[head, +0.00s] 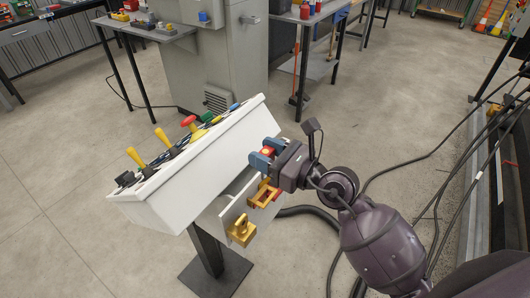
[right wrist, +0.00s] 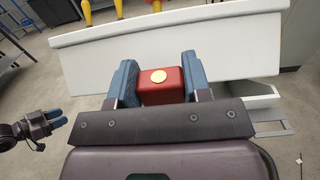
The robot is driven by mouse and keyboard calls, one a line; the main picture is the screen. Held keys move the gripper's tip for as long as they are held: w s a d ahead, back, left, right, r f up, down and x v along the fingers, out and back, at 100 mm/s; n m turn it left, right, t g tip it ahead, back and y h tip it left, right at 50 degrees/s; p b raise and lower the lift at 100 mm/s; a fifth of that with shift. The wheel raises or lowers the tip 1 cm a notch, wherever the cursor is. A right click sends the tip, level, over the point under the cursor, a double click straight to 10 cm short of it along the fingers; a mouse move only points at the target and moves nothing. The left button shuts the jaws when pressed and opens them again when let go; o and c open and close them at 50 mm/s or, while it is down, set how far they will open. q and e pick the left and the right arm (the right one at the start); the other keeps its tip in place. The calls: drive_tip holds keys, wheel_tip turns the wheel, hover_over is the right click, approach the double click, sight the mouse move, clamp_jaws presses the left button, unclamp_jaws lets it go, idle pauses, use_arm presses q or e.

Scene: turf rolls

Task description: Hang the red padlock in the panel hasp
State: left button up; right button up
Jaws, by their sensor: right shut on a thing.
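My right gripper (head: 263,155) is shut on the red padlock (head: 268,151), close to the front of the white console. In the right wrist view the padlock (right wrist: 162,88) is a red block with a round gold disc, between two blue fingers (right wrist: 163,86); its shackle is hidden. A yellow-orange bracket (head: 265,192), apparently the panel hasp, is on the light panel (head: 231,212) just below the gripper. A brass padlock (head: 241,231) hangs lower on that panel. My left gripper (right wrist: 56,119) shows small at the left of the right wrist view; its finger gap is unclear.
The console (head: 185,175) stands on a dark post and carries yellow levers (head: 163,137) and a red button (head: 188,121). A grey cabinet (head: 215,55) and a side table (head: 150,27) stand behind. Cables lie on the floor at right. The floor at front left is clear.

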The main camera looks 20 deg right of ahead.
sight(265, 178)
drive_tip(key=shift+r, duration=0.1)
use_arm(q)
drive_tip(key=shift+s+a, duration=0.1)
drive_tip(key=shift+a, duration=0.05)
drive_tip(key=shift+r, duration=0.2)
use_arm(e)
drive_tip(key=shift+p, duration=0.3)
drive_tip(key=shift+f+b, duration=1.4)
drive_tip(key=shift+f, duration=1)
drive_tip(key=shift+f+b, duration=0.5)
drive_tip(key=shift+f, duration=0.05)
use_arm(q)
drive_tip(key=f, duration=0.3)
drive_tip(key=shift+w, duration=0.25)
